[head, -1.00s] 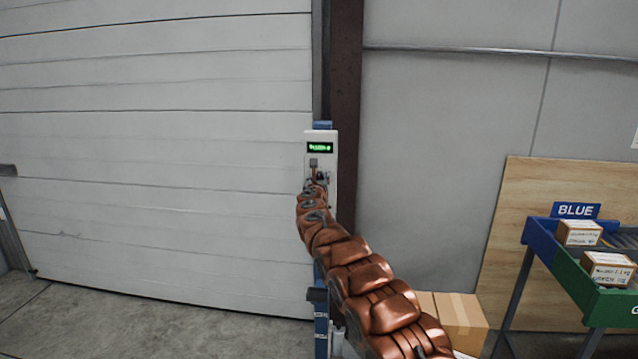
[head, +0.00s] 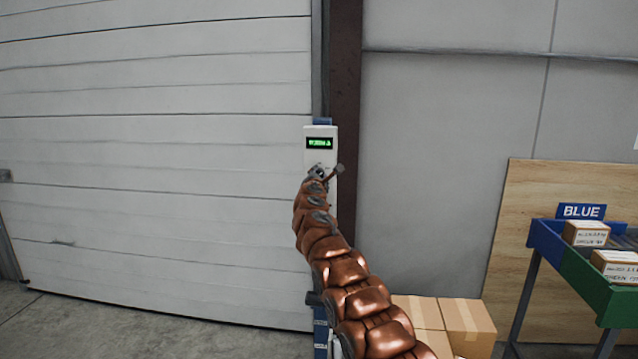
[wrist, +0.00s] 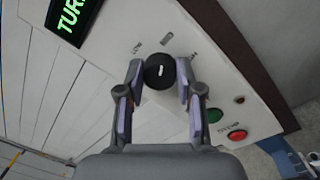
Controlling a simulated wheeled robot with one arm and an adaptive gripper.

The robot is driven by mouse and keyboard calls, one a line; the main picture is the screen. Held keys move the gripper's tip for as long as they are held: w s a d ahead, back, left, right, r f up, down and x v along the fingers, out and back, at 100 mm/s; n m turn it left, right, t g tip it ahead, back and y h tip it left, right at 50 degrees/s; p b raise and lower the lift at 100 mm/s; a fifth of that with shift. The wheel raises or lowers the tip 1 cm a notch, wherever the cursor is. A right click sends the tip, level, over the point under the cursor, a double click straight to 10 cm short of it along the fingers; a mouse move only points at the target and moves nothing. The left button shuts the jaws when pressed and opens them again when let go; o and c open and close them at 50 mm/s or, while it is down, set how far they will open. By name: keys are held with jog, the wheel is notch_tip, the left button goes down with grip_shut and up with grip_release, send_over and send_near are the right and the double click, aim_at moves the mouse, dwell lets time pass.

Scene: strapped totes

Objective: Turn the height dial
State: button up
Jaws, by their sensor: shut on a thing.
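The height dial (wrist: 160,73) is a round black knob with a white pointer mark on the pale control panel (wrist: 150,30). In the wrist view my gripper (wrist: 159,78) has one finger on each side of the dial and is shut on it. The panel also shows in the head view (head: 312,134), on a post in front of the brown column, with a lit green display (head: 320,143) at its top. In the head view my gripper and arm hide the dial and most of the lower panel.
A green button (wrist: 214,115) and a red button (wrist: 237,135) sit on the panel close to my right finger. Cardboard boxes (head: 465,325) stand right of my arm. A roller rack (head: 585,275) with a BLUE sign is further right.

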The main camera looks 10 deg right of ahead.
jog(key=shift+f+m+h+p, duration=0.1)
jog(key=shift+m+h+p, duration=0.45)
jog(key=shift+m, duration=5.95)
jog(key=o, duration=1.2)
jog(key=shift+c, duration=0.2)
jog(key=shift+f, duration=0.1)
